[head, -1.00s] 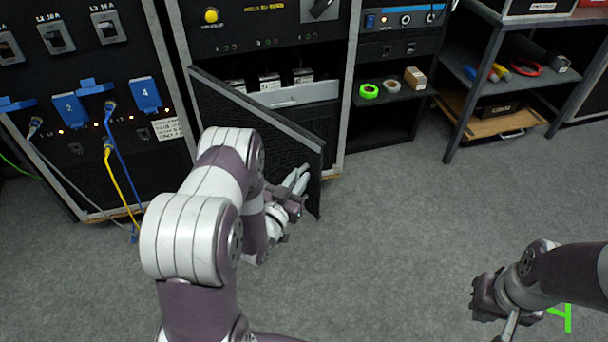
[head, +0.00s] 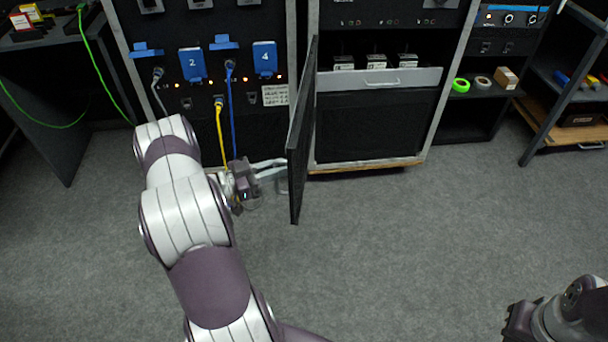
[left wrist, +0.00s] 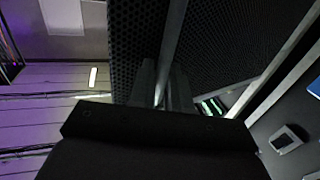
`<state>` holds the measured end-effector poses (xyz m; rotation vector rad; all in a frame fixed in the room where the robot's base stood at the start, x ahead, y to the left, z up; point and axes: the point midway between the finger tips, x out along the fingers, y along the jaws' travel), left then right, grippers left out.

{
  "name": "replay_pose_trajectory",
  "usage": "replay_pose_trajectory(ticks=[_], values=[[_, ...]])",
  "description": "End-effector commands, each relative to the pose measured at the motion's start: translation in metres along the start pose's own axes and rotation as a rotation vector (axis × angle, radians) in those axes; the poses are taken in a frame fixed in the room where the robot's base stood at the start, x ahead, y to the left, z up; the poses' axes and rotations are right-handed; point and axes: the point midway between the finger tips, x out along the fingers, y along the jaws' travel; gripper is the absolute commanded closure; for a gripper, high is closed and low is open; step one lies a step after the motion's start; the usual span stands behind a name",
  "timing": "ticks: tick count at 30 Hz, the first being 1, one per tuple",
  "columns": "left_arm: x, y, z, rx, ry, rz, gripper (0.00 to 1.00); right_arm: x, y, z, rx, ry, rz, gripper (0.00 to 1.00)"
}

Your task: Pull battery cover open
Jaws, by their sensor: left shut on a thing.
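The battery cover (head: 301,130) is a black hinged door panel with a thin edge. It stands swung out from the cabinet, seen almost edge-on. My left gripper (head: 279,170) is at its left face and is shut on the cover; the exact contact is hard to see. In the left wrist view my left gripper's fingers (left wrist: 166,88) are against dark perforated panelling. Behind the open cover, the battery bay shows a grey drawer front (head: 380,79) with a handle and several batteries (head: 376,62) above it. My right gripper (head: 517,322) is at the lower right, its fingers unclear.
Blue (head: 232,110) and yellow (head: 221,135) cables hang from the cabinet left of the cover, close behind my left gripper. A shelf (head: 545,100) stands at the right. The grey carpet (head: 400,240) in front is clear.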

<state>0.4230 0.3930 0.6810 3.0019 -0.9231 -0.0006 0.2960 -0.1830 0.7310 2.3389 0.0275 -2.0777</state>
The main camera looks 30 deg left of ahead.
Motion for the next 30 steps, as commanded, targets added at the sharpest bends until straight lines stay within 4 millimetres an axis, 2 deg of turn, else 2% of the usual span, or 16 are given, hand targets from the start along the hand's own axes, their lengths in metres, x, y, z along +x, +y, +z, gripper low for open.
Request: replay_pose_trajectory(ticks=[3, 9, 23, 24, 30], values=[[-0.016, -0.012, 0.003, -0.002, -0.001, -0.001, 1.0, 0.006, 0.0, 0.001, 0.0, 0.0, 0.0, 1.0], [-0.03, -0.024, 0.002, -0.001, -0.001, 0.0, 1.0, 0.008, 0.0, 0.001, 0.0, 0.0, 0.0, 1.0], [-0.033, -0.027, 0.0, 0.0, 0.0, 0.0, 1.0, 0.008, 0.0, 0.001, 0.0, 0.0, 0.0, 1.0], [-0.033, -0.027, 0.0, 0.0, 0.0, 0.0, 0.7, 0.008, 0.0, 0.001, 0.0, 0.0, 0.0, 1.0], [-0.033, -0.027, 0.0, 0.0, 0.0, 0.001, 0.7, 0.008, 0.0, 0.001, 0.0, 0.0, 0.0, 1.0]])
